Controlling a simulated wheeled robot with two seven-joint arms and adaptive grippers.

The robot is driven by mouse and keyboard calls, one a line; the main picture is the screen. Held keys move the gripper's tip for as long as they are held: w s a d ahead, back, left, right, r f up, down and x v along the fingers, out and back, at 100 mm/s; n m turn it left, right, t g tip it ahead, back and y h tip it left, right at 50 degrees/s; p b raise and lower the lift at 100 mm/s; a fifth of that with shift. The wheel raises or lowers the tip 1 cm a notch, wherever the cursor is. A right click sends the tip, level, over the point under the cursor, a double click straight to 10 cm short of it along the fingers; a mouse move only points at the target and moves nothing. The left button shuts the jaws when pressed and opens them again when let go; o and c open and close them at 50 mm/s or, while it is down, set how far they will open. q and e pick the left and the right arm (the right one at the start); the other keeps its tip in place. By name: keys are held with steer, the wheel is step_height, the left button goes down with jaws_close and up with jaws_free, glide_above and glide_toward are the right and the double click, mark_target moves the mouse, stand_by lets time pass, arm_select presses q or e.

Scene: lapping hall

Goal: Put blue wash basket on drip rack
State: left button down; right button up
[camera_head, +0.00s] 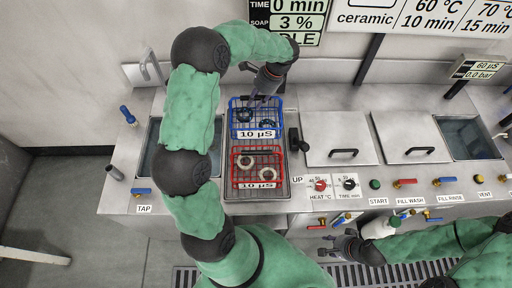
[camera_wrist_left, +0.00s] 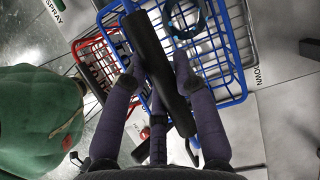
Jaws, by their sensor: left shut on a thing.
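The blue wash basket (camera_head: 280,117) is a wire basket with a dark handle bar and a "10 µS" tag; ring-shaped parts lie in it. In the head view it is at the back of a grey metal rack or tray (camera_head: 255,195) let into the bench. I cannot tell whether it rests there or hangs just above. My left gripper (camera_head: 262,88) is over its back edge, shut on its handle. The left wrist view shows the fingers around the dark bar, with the blue wires (camera_wrist_left: 238,85) beyond. My right gripper (camera_head: 345,245) is low near the bench front; its fingers are too small to judge.
A red wire basket (camera_head: 234,165) with rings stands directly in front of the blue one. A black lever (camera_head: 295,140) is close on the right, beside two lidded covers (camera_head: 340,137). An open basin (camera_head: 152,160) lies left, partly behind my arm. A white bottle (camera_head: 377,228) is near my right gripper.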

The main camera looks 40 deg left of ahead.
arm_select(q)
glide_toward(252, 123)
steer(key=shift+b+x, duration=0.45)
steer(key=shift+x, duration=2.25)
steer(key=shift+s+f, duration=0.1)
steer(key=shift+s, duration=0.05)
steer(key=c, duration=1)
jaws_free()
steer(key=p+v, duration=0.1)
steer(key=v, duration=1.1)
